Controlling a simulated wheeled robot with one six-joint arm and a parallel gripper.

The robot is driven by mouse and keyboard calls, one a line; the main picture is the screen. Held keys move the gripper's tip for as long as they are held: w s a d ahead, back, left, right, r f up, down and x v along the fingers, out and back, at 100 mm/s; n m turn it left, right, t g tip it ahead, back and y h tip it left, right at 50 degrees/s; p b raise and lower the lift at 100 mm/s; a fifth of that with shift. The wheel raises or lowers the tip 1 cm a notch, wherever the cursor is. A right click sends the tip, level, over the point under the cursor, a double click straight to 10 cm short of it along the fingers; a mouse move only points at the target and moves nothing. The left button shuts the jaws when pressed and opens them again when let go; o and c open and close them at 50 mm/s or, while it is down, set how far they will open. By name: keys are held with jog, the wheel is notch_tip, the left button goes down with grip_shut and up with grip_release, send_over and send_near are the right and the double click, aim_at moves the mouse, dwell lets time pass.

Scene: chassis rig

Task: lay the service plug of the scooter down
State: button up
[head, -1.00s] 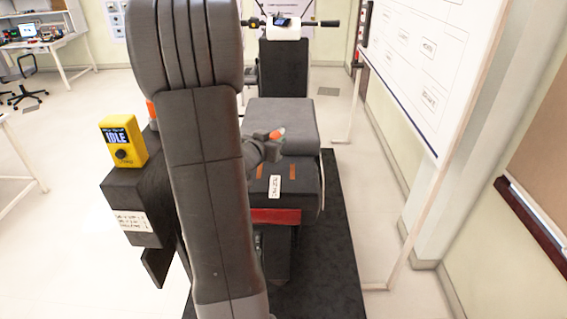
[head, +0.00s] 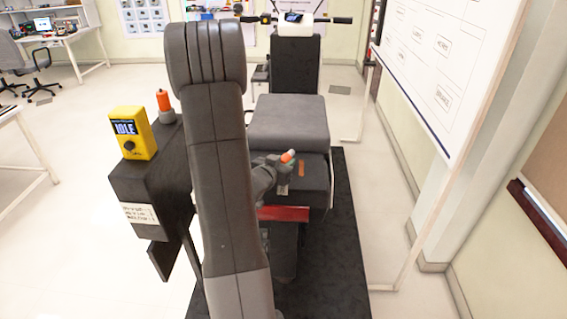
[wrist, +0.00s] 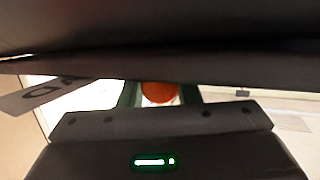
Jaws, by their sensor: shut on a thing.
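The service plug (head: 288,156), orange with a pale tip, is held in my gripper (head: 281,163) in the head view. It is tilted, behind the scooter's grey seat (head: 290,120) and over the dark rear part. In the wrist view an orange round face of the plug (wrist: 159,92) shows between the fingers. The gripper is shut on it. My arm hides part of the scooter's left side. I cannot tell whether the plug touches the scooter.
A dark box beside the scooter carries a yellow IDLE unit (head: 132,134) and an orange-topped post (head: 165,103). A whiteboard (head: 440,60) stands at right. A dark mat (head: 345,240) lies under the scooter, with open pale floor beyond it.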

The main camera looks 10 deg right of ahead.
jog(key=shift+f+b, duration=0.6)
jog(key=shift+b, duration=0.05)
jog(key=o, duration=1)
jog(key=shift+r, duration=0.15)
jog(key=shift+r+p, duration=0.7)
jog(key=shift+p, duration=0.15)
jog(key=v, duration=0.6)
jog(key=b+v, duration=0.1)
jog(key=v, duration=0.5)
jog(key=shift+f+b, duration=0.25)
jog(key=shift+b, duration=0.05)
jog(key=shift+d, duration=0.1)
